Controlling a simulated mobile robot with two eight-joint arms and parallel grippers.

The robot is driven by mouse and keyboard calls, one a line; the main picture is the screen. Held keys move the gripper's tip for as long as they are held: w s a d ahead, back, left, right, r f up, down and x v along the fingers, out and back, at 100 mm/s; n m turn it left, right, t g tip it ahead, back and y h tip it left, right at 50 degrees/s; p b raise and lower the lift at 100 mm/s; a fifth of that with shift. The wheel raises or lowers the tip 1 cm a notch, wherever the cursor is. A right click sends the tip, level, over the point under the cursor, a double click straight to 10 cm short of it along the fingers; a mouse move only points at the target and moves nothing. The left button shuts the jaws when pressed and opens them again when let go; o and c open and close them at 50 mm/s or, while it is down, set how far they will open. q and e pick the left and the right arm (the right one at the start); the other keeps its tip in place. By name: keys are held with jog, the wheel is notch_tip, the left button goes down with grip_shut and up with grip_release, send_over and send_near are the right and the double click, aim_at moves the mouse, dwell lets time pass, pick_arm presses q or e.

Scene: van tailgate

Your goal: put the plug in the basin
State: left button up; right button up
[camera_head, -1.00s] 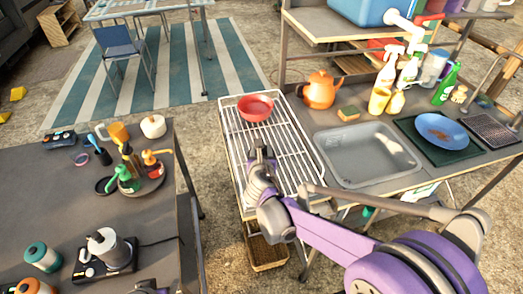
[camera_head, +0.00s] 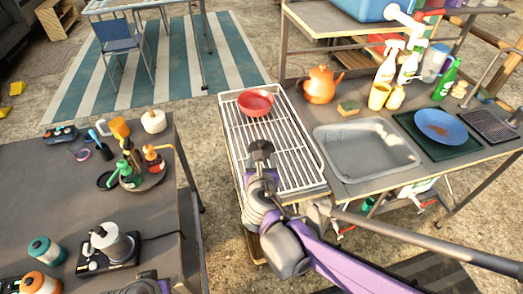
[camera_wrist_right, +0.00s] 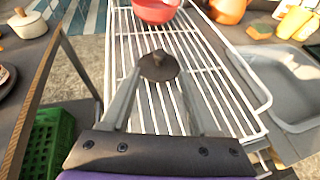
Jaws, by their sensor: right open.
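A dark round plug (camera_wrist_right: 158,67) with a small knob on top is over the wire rack in the right wrist view. My right gripper (camera_wrist_right: 158,80) is open, its two fingers either side of the plug's near edge. I cannot tell whether they touch it. In the head view my right gripper (camera_head: 262,153) is over the middle of the rack and largely hides the plug. The grey basin (camera_head: 365,148) is empty, set in the counter right of the rack. Only a small part of my left arm shows at the bottom edge; its gripper is out of view.
The white wire rack (camera_head: 233,140) carries a red bowl (camera_head: 255,102) at its far end. An orange kettle (camera_head: 321,85), a sponge (camera_head: 348,108) and several bottles stand behind the basin. A blue plate (camera_head: 440,126) lies to its right. A cluttered dark table (camera_head: 60,200) stands left.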

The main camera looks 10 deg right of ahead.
jog(key=shift+v, duration=1.05)
jog(key=s+d+f+m+g, duration=0.1)
jog(key=s+d+m, duration=0.1)
jog(key=m, duration=0.1)
jog(key=s+d+m, duration=0.2)
jog(key=m, duration=0.2)
jog(key=s+d+f+m+g, duration=0.1)
jog(key=s+d+m, duration=0.1)
jog(key=m, duration=0.1)
jog(key=shift+s+f+m+g+h, duration=0.1)
jog(key=shift+f+m+g+h, duration=0.2)
jog(key=shift+f+h, duration=0.1)
pick_arm(q)
jog(key=shift+r, duration=0.1)
jog(key=shift+o, duration=1.4)
jog(key=shift+d, duration=0.1)
pick_arm(e)
jog(key=s+f+m+g+y, duration=0.2)
jog(key=s+f+m, duration=0.1)
jog(key=s+m, duration=0.5)
jog(key=s+f+m+g+y, duration=0.1)
jog(key=s+f+m+g, duration=0.2)
jog(key=s+m, duration=0.5)
jog(key=m, duration=0.6)
jog(key=shift+s+f+m+y, duration=0.15)
jog(key=shift+s+m+y, duration=0.1)
jog(key=shift+m+y, duration=0.15)
